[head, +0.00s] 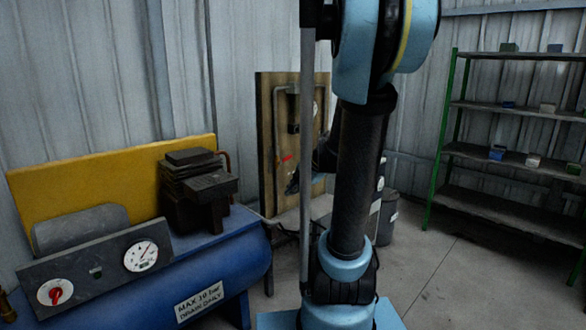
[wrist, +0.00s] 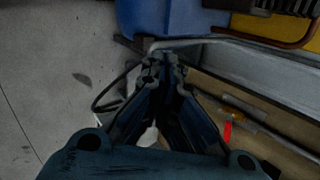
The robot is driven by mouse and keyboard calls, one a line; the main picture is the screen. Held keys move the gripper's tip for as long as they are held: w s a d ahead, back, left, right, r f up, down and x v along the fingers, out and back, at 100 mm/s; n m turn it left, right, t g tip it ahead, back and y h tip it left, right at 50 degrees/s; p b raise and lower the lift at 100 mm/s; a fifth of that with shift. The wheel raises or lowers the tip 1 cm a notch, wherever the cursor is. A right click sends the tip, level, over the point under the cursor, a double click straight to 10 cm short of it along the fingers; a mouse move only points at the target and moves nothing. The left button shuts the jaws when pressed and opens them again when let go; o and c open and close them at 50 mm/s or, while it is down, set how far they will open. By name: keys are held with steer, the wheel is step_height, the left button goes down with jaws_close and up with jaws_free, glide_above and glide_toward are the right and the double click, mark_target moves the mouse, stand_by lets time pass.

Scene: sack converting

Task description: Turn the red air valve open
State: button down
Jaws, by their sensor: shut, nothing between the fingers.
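The red air valve's lever (head: 287,158) is on a pipe on the wooden board in the head view and sticks out sideways from the upright pipe. In the wrist view the red lever (wrist: 227,133) shows right of the fingers, lying across the line of the pipe. My gripper (head: 292,186) is just below and beside the lever in the head view, partly hidden behind my arm. In the wrist view my gripper (wrist: 164,66) has its fingers together with nothing between them. It looks apart from the lever.
The wooden board (head: 263,110) carries grey pipework. A green-framed shelf (head: 447,125) is at right, and a grey bin (head: 389,215) stands behind my arm. The floor between is clear.

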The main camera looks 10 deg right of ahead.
mark_target(287, 158)
steer(key=w+d+f+m+t+y, duration=0.1)
steer(key=w+d+m+t, duration=0.1)
steer(key=w+d+m, duration=0.45)
steer(key=w+d+f+m+t+y, duration=0.1)
steer(key=w+m+t, duration=0.15)
steer(key=w, duration=0.65)
steer(key=w+d+m+t, duration=0.2)
steer(key=w+d+m, duration=0.1)
steer(key=w+m, duration=0.4)
steer(key=w+a+n, duration=0.1)
steer(key=w+a, duration=0.4)
steer(key=w, duration=0.4)
steer(key=shift+a+r, duration=0.2)
steer(key=shift+a, duration=0.05)
